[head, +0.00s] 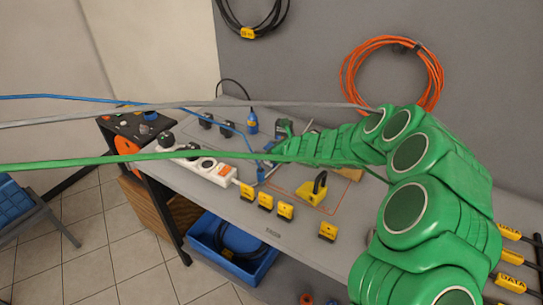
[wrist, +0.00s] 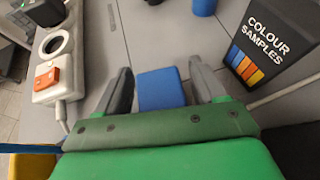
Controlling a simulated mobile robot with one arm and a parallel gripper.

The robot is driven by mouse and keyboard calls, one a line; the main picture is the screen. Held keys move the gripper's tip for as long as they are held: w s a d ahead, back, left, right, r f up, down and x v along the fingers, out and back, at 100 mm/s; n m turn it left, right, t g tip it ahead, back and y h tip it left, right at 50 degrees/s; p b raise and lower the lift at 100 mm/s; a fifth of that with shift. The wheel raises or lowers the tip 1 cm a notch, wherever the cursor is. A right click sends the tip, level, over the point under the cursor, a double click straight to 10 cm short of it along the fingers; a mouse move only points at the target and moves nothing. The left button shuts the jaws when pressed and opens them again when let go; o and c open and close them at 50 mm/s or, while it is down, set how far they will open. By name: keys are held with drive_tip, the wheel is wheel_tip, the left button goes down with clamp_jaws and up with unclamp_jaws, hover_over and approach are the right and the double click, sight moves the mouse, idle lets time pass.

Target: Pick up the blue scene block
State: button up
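The blue scene block (wrist: 161,88) shows in the wrist view as a plain blue face on the grey table top. It lies between the two dark fingers of my gripper (wrist: 158,74). The fingers are open, with a gap on each side of the block. The block's near edge meets the green gripper body in the picture, so part of it may be hidden.
The white power strip (head: 208,167) lies left of my gripper. A black colour samples box (wrist: 272,42) stands close to the right finger.

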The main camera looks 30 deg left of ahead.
sight(268, 145)
drive_tip(key=c, duration=1)
drive_tip(key=shift+o, duration=0.2)
drive_tip(key=shift+r, duration=0.5)
wheel_tip(268, 145, up, 2)
drive_tip(key=shift+r, duration=0.1)
drive_tip(key=s+d+r, duration=0.9)
drive_tip(key=s+r, duration=0.1)
drive_tip(key=shift+d, duration=0.3)
